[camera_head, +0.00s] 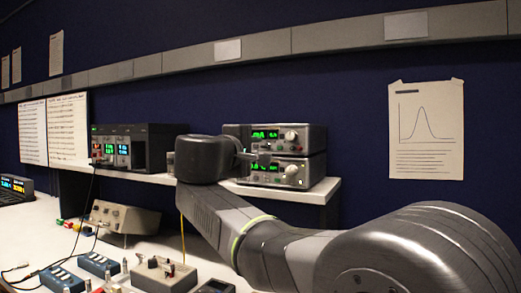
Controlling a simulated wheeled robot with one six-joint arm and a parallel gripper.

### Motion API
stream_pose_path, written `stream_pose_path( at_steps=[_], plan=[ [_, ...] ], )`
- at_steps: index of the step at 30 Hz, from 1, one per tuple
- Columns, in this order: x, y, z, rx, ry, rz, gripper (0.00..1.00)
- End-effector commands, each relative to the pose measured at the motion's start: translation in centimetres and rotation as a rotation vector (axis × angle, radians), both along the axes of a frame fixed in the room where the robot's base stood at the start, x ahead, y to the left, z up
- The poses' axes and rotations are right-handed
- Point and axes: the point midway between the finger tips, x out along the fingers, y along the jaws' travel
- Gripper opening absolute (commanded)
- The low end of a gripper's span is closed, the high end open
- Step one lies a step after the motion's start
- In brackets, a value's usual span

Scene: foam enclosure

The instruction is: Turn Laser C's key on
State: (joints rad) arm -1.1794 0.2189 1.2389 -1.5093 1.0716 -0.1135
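Two stacked grey instruments with green displays and round knobs stand on the right of the shelf: an upper unit (305,137) and a lower unit (302,173). I cannot read any label, so I cannot tell which is Laser C, and I cannot make out a key. My gripper (262,159) is small and dark in front of the stack, near the seam between the two units. Whether it touches them is unclear, as is whether its fingers are open or shut. My wrist and gripper hide the left part of the fronts.
A black instrument with green and blue displays (154,146) stands left on the shelf (318,191). Below are a beige box (125,217), blue modules (98,264) and a grey control box (164,274). A curve poster (426,130) hangs on the right wall.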

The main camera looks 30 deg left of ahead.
Motion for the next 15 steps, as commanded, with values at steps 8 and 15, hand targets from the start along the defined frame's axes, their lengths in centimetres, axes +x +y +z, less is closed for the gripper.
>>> stream_pose_path(
  at_steps=[8, 15],
  plan=[
    [-5.9, -0.6, 0.0, 0.000, 0.001, 0.005, 0.27],
    [-8.7, -1.0, 0.0, 0.001, 0.001, 0.001, 0.27]
  ],
)
